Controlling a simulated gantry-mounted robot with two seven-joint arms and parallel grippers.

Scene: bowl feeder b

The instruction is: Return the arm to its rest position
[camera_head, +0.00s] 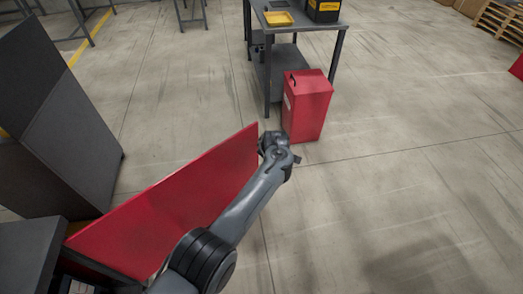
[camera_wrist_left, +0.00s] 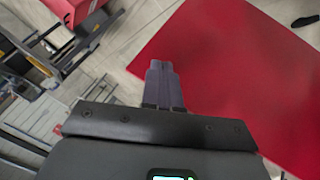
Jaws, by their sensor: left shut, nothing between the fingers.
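My left arm (camera_head: 245,205) reaches up from the bottom of the head view. My left gripper (camera_head: 292,158) is at its far end, in the air beside the right end of a large red panel (camera_head: 165,205). In the left wrist view the gripper's fingers (camera_wrist_left: 161,72) are together and empty. The red panel (camera_wrist_left: 235,70) fills much of the right side there, behind the fingers. I cannot tell the exact gap between gripper and panel. My right gripper is in neither view.
A red bin (camera_head: 308,105) stands on the floor just beyond the gripper, next to a grey table (camera_head: 330,22) holding a yellow tray (camera_head: 278,19) and a black-and-yellow box (camera_head: 323,10). Dark cabinets (camera_head: 65,130) stand at the left. The floor (camera_head: 420,200) to the right is clear.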

